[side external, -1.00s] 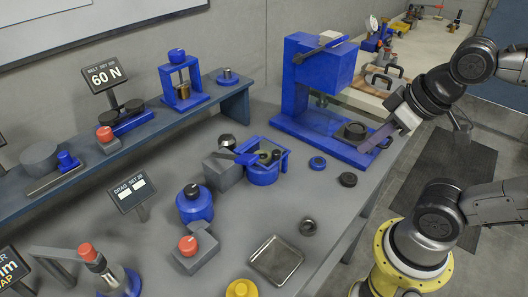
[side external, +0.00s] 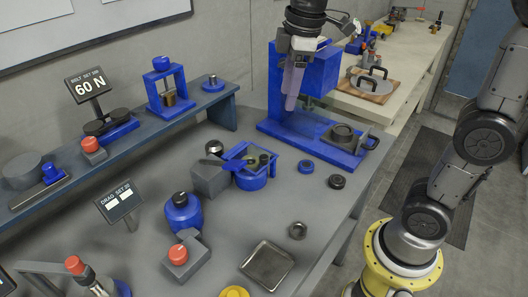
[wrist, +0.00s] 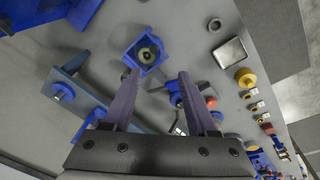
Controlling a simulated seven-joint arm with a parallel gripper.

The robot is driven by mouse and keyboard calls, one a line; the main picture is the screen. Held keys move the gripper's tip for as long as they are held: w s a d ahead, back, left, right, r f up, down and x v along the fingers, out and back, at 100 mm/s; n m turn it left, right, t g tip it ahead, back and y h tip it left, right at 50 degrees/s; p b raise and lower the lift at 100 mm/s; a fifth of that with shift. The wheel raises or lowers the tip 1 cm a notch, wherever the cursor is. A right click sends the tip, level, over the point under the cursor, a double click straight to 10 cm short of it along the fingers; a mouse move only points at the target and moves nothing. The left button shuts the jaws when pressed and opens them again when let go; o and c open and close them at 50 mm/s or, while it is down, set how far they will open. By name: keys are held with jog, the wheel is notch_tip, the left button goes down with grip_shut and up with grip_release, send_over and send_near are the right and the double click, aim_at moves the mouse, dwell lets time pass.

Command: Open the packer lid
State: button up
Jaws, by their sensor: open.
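My gripper (side external: 291,104) hangs in the air in front of the tall blue press (side external: 325,140), pointing down. In the wrist view the two purple-grey fingers of my gripper (wrist: 158,75) are apart with nothing between them. A blue round pot with a square top frame and a lever (side external: 250,172) stands on the bench, lower and to the left of the fingers. In the wrist view the pot (wrist: 148,50) shows beyond the fingertips with a round centre in its frame. No part is labelled packer, so I cannot tell which device carries that lid.
A grey block (side external: 209,178) stands beside the pot. A raised shelf (side external: 190,112) runs along the wall with several devices.

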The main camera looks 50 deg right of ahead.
jog(key=g, duration=0.2)
send_over(264, 156)
notch_tip(264, 156, down, 5)
notch_tip(264, 156, down, 14)
jog(key=shift+f, duration=0.15)
grip_shut()
dwell(1.4)
